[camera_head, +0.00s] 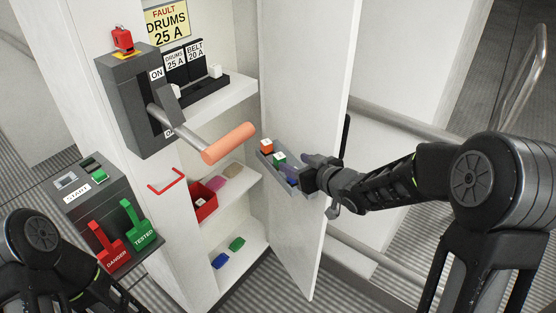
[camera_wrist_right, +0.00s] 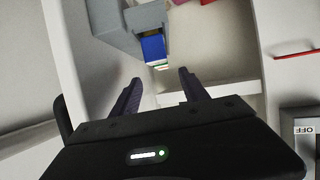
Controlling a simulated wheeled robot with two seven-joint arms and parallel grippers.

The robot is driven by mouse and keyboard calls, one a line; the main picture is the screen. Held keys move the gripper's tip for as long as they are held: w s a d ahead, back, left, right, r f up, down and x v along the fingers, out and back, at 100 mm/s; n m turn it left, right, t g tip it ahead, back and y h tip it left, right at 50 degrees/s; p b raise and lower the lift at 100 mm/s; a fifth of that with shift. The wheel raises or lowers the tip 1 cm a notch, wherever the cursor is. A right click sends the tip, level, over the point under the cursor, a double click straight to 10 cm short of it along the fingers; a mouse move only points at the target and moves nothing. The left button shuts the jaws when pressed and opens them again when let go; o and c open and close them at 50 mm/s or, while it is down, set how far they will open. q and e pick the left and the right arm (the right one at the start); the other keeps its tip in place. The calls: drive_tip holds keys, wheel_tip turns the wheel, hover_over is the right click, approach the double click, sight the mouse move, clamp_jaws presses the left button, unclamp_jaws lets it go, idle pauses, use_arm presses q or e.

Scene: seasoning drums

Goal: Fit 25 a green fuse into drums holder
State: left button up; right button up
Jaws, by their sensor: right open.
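A green fuse (camera_head: 279,158) with a white mark sits in a grey rack (camera_head: 263,160) on the inside of the open cabinet door, between an orange fuse (camera_head: 266,146) and a blue one partly hidden by my gripper. My right gripper (camera_head: 304,172) is at the rack's near end. In the right wrist view its fingers (camera_wrist_right: 160,80) are apart and empty, with the blue fuse (camera_wrist_right: 153,48) just beyond them. The drums holder (camera_head: 174,68), labelled DRUMS 25 A, stands on the upper shelf beside the BELT 20 A holder (camera_head: 197,54). My left gripper is out of view.
A switch box with an orange-handled lever (camera_head: 229,143) juts out before the holders. A red bin (camera_head: 205,205) is on the middle shelf; green (camera_head: 237,243) and blue (camera_head: 220,261) pieces lie lower. The door (camera_head: 305,90) stands open. A control box (camera_head: 90,195) is at left.

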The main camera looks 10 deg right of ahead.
sight(282, 158)
drive_tip(key=shift+x, duration=1.3)
drive_tip(key=p+x, duration=0.1)
drive_tip(key=x, duration=0.3)
drive_tip(key=shift+a+f, duration=0.1)
drive_tip(key=shift+f, duration=0.05)
drive_tip(key=shift+w+a+f, duration=0.15)
drive_tip(key=shift+w+f, duration=0.05)
drive_tip(key=shift+w, duration=0.25)
clamp_jaws()
